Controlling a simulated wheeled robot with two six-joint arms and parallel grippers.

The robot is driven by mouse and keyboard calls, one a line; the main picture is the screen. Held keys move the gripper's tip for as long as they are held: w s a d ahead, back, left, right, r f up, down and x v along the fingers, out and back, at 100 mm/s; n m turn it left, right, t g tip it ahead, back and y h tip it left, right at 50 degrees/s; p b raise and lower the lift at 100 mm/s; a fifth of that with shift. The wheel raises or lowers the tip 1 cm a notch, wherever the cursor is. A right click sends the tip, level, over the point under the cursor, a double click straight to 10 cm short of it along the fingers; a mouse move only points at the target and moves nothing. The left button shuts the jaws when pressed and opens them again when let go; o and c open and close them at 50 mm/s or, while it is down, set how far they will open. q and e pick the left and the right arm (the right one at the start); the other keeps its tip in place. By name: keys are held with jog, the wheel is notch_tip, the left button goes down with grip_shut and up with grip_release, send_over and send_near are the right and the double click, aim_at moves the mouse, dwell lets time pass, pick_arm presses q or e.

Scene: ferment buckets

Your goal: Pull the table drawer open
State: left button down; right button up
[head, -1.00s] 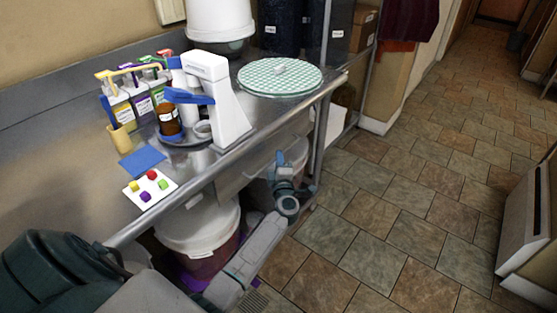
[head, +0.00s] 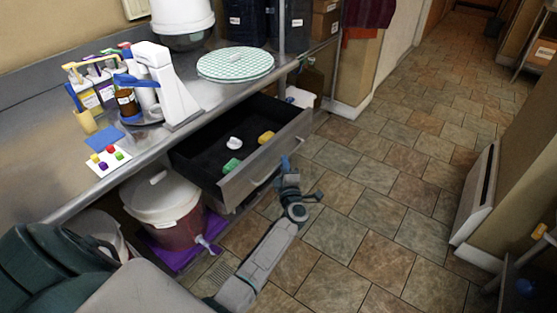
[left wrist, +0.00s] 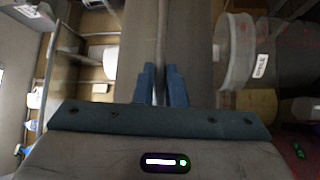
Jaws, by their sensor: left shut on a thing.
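The table drawer (head: 212,181) is pulled out from under the metal table and shows its dark inside. A white item (head: 234,143), a green item (head: 232,166) and a yellow item (head: 266,137) lie in it. My left gripper (head: 286,163) is at the drawer's front, at the bar handle (head: 262,177). In the left wrist view my left gripper's blue fingers (left wrist: 160,84) are close together on either side of the grey handle bar (left wrist: 162,40). My right gripper is not in view.
A lidded white bucket (head: 165,200) stands on a purple mat (head: 172,256) under the table, left of the drawer. A white and blue device (head: 168,85), bottles and a round green checked board (head: 236,63) stand on the table. The tiled floor (head: 390,190) to the right is clear.

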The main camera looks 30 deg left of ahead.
pick_arm(q)
jog(key=d, duration=0.6)
jog(key=shift+s, duration=0.25)
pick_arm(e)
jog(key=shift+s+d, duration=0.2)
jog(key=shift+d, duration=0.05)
pick_arm(q)
jog(key=shift+f, duration=0.1)
jog(key=c, duration=1.5)
grip_release()
